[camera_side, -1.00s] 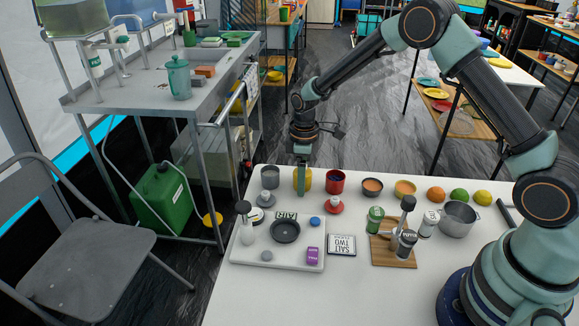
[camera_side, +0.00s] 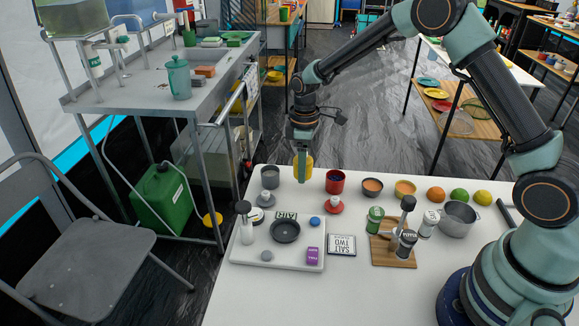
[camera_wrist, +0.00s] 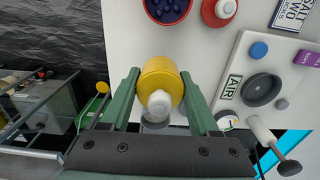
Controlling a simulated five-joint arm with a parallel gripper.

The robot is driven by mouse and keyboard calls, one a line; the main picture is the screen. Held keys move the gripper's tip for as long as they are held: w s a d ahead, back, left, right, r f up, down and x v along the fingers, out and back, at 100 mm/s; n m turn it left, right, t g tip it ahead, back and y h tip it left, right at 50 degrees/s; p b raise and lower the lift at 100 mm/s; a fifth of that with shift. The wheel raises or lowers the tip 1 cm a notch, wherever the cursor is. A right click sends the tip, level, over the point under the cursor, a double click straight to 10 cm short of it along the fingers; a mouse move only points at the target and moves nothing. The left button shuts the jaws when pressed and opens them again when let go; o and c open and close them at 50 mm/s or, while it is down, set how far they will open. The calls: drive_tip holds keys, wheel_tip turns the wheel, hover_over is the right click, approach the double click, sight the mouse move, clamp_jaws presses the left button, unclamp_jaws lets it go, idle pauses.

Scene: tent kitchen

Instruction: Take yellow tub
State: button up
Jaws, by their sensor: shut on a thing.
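The yellow tub (camera_wrist: 161,76) is between the two green fingers of my gripper (camera_wrist: 163,98) in the wrist view, with a pale rounded knob at its near end. My gripper is shut on it. In the side view the tub (camera_side: 309,167) is partly hidden behind the front finger of my gripper (camera_side: 303,172). It is held a little above the back edge of the white table, between a grey cup and a red cup.
The grey cup (camera_side: 270,177) stands left of the tub and the red cup (camera_side: 335,181) right of it. Bowls and fruit line the table (camera_side: 290,300) farther right. A white tray (camera_side: 240,252) with small items lies in front. The table's front middle is clear.

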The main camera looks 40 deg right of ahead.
drive_tip(key=shift+r, duration=2.65)
